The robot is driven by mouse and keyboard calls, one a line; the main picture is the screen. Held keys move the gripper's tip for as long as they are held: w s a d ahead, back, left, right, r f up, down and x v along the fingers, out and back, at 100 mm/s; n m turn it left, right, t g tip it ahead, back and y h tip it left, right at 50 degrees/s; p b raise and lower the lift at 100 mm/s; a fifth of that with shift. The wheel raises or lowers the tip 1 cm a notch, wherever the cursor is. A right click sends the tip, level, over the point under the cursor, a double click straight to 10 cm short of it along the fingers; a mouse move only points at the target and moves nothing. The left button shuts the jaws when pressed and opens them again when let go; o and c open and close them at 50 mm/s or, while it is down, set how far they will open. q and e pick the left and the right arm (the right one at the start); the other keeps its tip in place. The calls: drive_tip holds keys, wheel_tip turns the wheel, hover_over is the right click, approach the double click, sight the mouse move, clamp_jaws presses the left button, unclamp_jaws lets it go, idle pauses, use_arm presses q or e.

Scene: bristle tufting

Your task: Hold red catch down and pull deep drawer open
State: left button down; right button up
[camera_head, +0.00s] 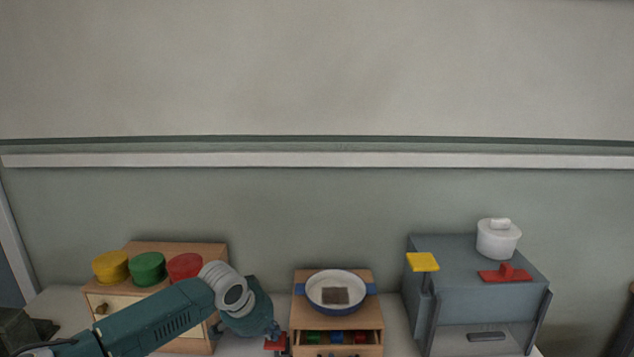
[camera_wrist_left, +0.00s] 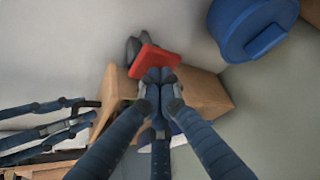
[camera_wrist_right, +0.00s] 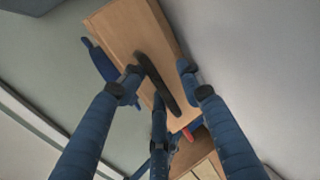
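The red catch (camera_head: 275,342) is at the left side of the small middle wooden cabinet (camera_head: 301,314). It also shows in the left wrist view (camera_wrist_left: 154,59). My left gripper (camera_wrist_left: 159,75) has its fingertips together at the near edge of the catch; whether they press it is unclear. The drawer (camera_head: 361,337) shows an open top with small red, green and blue items in it. In the right wrist view, a dark bar handle (camera_wrist_right: 157,83) is on a wooden front (camera_wrist_right: 128,36). My right gripper (camera_wrist_right: 157,72) has its fingers apart on either side of it. The head view does not show my right gripper.
A blue-rimmed bowl (camera_head: 335,289) holding a brown block stands on the middle cabinet. A wooden cabinet with yellow, green (camera_head: 148,268) and red lids is at left. A grey cabinet (camera_head: 455,256) with a white pot (camera_head: 498,238) is at right.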

use_arm(q)
drive_tip(key=shift+f, duration=0.1)
use_arm(e)
drive_tip(key=shift+d+f, duration=0.3)
use_arm(q)
drive_tip(key=shift+d, duration=0.2)
use_arm(e)
drive_tip(key=shift+r+v, duration=0.2)
drive_tip(key=shift+v, duration=1.6)
use_arm(q)
drive_tip(key=shift+a, duration=0.1)
use_arm(e)
drive_tip(key=shift+v, duration=2.25)
drive_tip(key=shift+w+r, duration=0.15)
use_arm(q)
drive_tip(key=shift+r, duration=0.8)
wheel_tip(320, 180, up, 8)
drive_tip(key=shift+f, duration=0.25)
drive_tip(key=v, duration=1.2)
